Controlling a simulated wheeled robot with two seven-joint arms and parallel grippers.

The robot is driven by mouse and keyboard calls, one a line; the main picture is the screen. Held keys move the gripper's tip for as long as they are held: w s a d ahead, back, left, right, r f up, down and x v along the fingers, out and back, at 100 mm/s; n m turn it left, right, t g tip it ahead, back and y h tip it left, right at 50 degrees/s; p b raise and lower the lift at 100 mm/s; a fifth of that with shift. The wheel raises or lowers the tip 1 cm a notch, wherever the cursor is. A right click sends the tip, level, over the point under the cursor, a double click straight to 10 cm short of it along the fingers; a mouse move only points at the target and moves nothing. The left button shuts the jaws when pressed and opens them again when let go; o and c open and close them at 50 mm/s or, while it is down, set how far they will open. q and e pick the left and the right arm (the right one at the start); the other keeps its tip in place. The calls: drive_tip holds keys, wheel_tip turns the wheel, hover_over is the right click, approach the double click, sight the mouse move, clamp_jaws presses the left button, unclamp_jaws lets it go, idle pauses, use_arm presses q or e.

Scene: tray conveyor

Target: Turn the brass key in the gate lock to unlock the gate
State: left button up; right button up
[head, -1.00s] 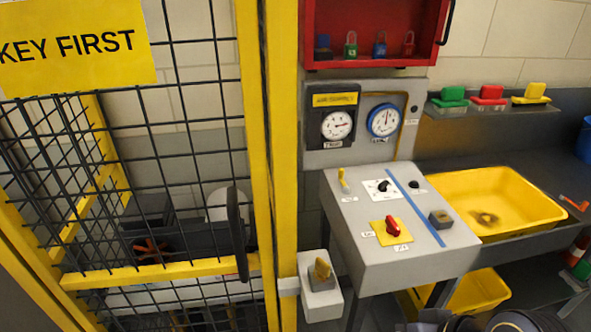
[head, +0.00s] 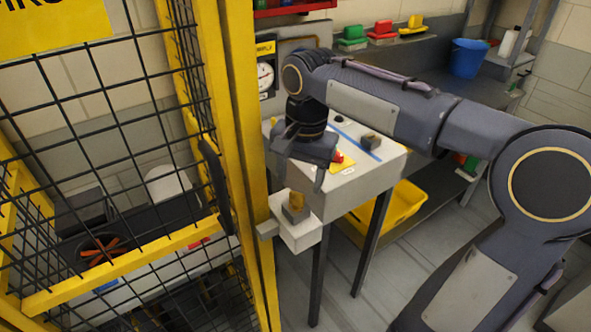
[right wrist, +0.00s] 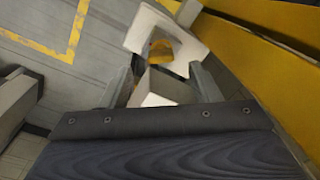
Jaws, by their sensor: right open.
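The brass key (head: 297,200) stands in the grey lock block on the pale lock box (head: 301,236), fixed beside the yellow gate post. My right gripper (head: 300,170) is just above and behind the key in the head view, fingers pointing down, apart from it. In the right wrist view the open fingers (right wrist: 162,84) point toward the lock box (right wrist: 150,27), with the yellow key (right wrist: 161,52) ahead between their tips, partly hidden. The gate (head: 130,262) is a yellow frame with black mesh and a dark handle (head: 214,185). My left gripper is not in view.
A grey control console (head: 372,170) with a red switch stands under my right arm. A yellow tub (head: 398,212) is below the bench at right. A blue bucket (head: 468,58) is on the bench. Floor in front of the console is clear.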

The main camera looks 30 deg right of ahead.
sight(297, 193)
drive_tip(key=shift+w+a+f, duration=0.1)
drive_tip(key=shift+f, duration=1.25)
drive_tip(key=shift+w+a+f, duration=0.1)
drive_tip(key=shift+f, duration=1.25)
drive_tip(key=c, duration=1.1)
drive_tip(key=shift+m, duration=1.5)
drive_tip(key=shift+c, duration=0.3)
drive_tip(key=m, duration=0.3)
drive_tip(key=shift+a, duration=0.1)
drive_tip(key=o, duration=1.2)
drive_tip(key=shift+c, duration=0.2)
